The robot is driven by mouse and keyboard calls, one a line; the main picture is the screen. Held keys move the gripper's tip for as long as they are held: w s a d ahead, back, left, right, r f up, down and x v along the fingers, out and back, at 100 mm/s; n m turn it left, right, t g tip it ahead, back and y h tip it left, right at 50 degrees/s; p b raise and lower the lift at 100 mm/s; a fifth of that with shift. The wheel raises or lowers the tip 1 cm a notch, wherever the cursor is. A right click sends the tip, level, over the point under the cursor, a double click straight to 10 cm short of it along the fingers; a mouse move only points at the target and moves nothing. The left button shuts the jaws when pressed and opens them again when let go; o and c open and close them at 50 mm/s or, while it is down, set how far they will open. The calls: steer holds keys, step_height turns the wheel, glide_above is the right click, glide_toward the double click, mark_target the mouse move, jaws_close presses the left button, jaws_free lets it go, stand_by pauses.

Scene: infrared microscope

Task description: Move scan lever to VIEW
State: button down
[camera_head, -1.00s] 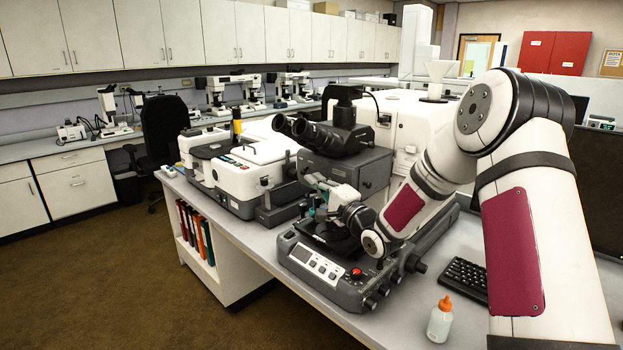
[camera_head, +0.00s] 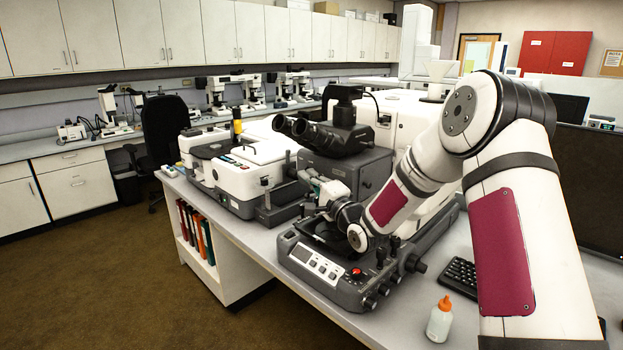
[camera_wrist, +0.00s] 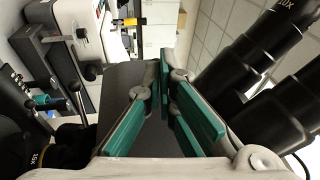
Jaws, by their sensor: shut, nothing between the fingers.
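The dark grey infrared microscope (camera_head: 345,172) stands on the bench, with black binocular eyepieces (camera_head: 300,130) pointing left. My gripper (camera_head: 313,185) is at the front of the microscope body, below the eyepieces, and small in the head view. In the wrist view my gripper (camera_wrist: 164,85) has green pads, and its fingertips are together with nothing between them. The eyepieces (camera_wrist: 262,55) are close on its right. A short rod with a rounded grey end (camera_wrist: 75,87) shows at the left, apart from the fingers. I cannot tell whether it is the scan lever. No VIEW label is readable.
A white instrument unit (camera_head: 245,175) adjoins the microscope on the left. The stage base (camera_head: 320,268) with a display and red button is below my wrist. A bottle with an orange cap (camera_head: 439,322) and a keyboard (camera_head: 462,273) stand at the right front.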

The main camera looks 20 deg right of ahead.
steer(key=shift+w+a+m+h, duration=0.1)
steer(key=shift+a+m+h, duration=0.35)
steer(key=shift+h, duration=0.45)
steer(key=a+m+h, duration=0.1)
steer(key=h, duration=0.1)
steer(key=w+a+m+h+b, duration=0.1)
steer(key=m+h, duration=0.1)
steer(key=h, duration=0.1)
steer(key=w+a+m+h+b, duration=0.1)
steer(key=h, duration=0.1)
steer(key=shift+w+a+t, duration=0.1)
steer(key=shift+w+t, duration=0.1)
steer(key=shift+t, duration=0.1)
steer(key=shift+a+f, duration=0.1)
